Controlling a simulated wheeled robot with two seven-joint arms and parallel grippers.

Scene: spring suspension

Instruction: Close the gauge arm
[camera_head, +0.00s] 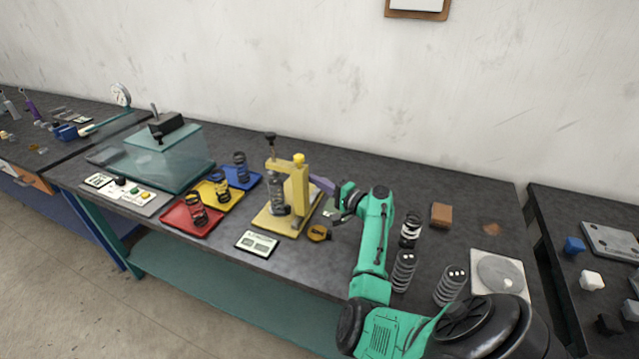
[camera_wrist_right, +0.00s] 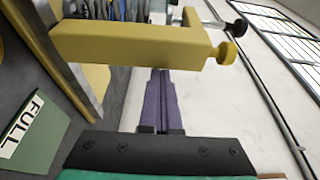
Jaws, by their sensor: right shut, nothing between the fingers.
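A yellow test stand (camera_head: 301,190) stands on the dark bench, with a coil spring (camera_head: 276,192) upright beside its post. A yellow arm (camera_head: 284,165) reaches left from the post over the spring, and a black-handled screw (camera_head: 270,138) rises there. I take this arm as the gauge arm. In the right wrist view a yellow bar (camera_wrist_right: 130,43) with a yellow knob (camera_wrist_right: 227,53) crosses ahead of the fingers. My right gripper (camera_head: 316,182) has purple fingers, shut and empty, right of the post; its tips (camera_wrist_right: 162,75) are at the bar, contact unclear. My left gripper is out of view.
Red (camera_head: 184,219), yellow (camera_head: 211,198) and blue (camera_head: 244,180) trays hold springs to the left. A clear box (camera_head: 170,160) stands behind them. Loose springs (camera_head: 404,270) stand right of my arm. A FULL card (camera_wrist_right: 35,137) shows near the stand.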

